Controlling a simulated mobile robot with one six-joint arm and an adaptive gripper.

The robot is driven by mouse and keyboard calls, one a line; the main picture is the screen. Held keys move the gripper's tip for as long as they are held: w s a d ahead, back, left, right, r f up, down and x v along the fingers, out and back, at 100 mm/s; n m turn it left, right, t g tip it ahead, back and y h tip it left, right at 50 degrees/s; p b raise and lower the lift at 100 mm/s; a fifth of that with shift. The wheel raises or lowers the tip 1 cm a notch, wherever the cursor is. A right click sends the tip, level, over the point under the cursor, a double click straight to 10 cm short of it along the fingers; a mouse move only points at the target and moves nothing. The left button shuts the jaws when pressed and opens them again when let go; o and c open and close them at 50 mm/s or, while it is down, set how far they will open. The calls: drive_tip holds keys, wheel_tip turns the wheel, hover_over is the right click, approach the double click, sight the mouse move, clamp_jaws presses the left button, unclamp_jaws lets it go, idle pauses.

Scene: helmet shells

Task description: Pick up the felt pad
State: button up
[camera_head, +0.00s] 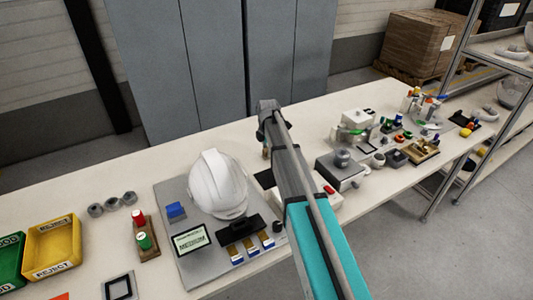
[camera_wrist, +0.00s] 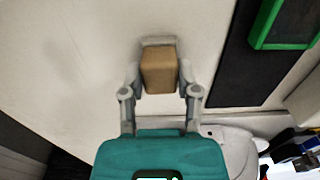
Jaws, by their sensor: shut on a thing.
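A tan, block-shaped felt pad (camera_wrist: 159,70) sits between the two fingers of my gripper (camera_wrist: 159,80) in the wrist view. The fingers are shut on its sides. In the head view, a small brown bit of the pad (camera_head: 265,153) shows below the end of my arm, over the far part of the white table (camera_head: 110,190). My arm hides most of the gripper there. I cannot tell whether the pad touches the table.
A white helmet (camera_head: 217,184) stands on a grey board left of my arm. A grey box (camera_head: 340,170) and several small items lie to the right. A yellow reject bin (camera_head: 52,246) is at far left. A dark mat (camera_wrist: 245,70) and green frame (camera_wrist: 284,28) lie near the gripper.

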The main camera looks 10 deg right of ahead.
drive_tip(key=shift+r, duration=0.2)
wheel_tip(320, 180, up, 2)
drive_tip(key=shift+r+p, duration=0.1)
drive_tip(key=shift+p, duration=1.1)
drive_tip(key=s+r+p, duration=1)
drive_tip(key=s, duration=0.4)
drive_tip(key=shift+d+r+p, duration=0.2)
drive_tip(key=shift+d+p, duration=0.05)
drive_tip(key=shift+p, duration=0.05)
drive_tip(key=o, duration=0.5)
drive_tip(key=c, duration=0.5)
drive_tip(key=shift+s, duration=0.1)
